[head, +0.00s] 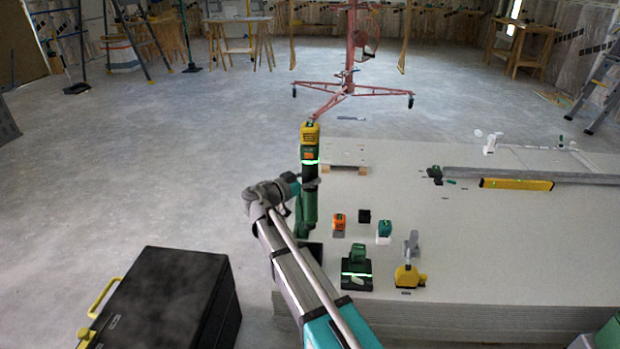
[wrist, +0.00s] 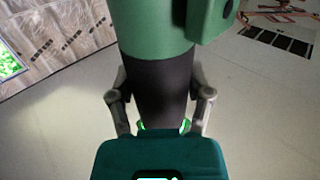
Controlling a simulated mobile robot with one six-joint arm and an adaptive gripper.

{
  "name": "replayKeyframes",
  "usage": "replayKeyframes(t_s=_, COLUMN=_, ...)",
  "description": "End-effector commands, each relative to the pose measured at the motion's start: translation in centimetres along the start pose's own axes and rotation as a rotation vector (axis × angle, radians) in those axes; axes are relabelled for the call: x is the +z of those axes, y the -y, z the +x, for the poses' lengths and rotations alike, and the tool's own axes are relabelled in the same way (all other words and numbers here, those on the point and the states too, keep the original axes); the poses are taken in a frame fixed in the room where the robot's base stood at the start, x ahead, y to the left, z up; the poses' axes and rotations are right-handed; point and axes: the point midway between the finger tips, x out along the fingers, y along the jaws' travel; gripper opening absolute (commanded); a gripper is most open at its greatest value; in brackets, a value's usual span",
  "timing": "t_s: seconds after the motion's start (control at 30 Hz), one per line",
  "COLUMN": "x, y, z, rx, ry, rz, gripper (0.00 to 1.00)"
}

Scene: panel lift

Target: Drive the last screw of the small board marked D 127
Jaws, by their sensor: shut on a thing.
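My gripper (head: 309,182) is shut on a green power tool (head: 308,210) with a yellow end (head: 310,133) and a glowing green ring. The tool stands roughly upright in the head view. In the wrist view my gripper's fingers (wrist: 160,100) lie on both sides of the tool's black grip (wrist: 160,82). A small pale board (head: 345,153) lies on wooden blocks at the stack's far left corner, behind the tool. I cannot read any mark on it, and no screw can be made out. The tool's working tip cannot be made out.
A large stack of pale panels (head: 480,230) fills the right. On it are a green tool (head: 357,270), a yellow tool (head: 408,276), small orange and teal boxes, and a yellow level (head: 516,184). A black case (head: 165,300) stands left. A red panel lift (head: 349,85) stands behind; floor is clear left.

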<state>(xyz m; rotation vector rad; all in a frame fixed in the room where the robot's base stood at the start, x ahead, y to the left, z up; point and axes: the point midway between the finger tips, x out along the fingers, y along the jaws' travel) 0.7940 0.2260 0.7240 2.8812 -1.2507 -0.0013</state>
Motion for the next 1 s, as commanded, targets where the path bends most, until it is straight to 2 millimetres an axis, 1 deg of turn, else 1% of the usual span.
replayKeyframes(t_s=0.03, x=-1.3, y=0.0, z=0.0, rx=0.000, ry=-0.003, rz=-0.001, gripper=0.04)
replayKeyframes(t_s=1.0, x=-12.5, y=0.0, z=0.0, rx=0.000, ry=-0.003, rz=-0.001, gripper=0.04)
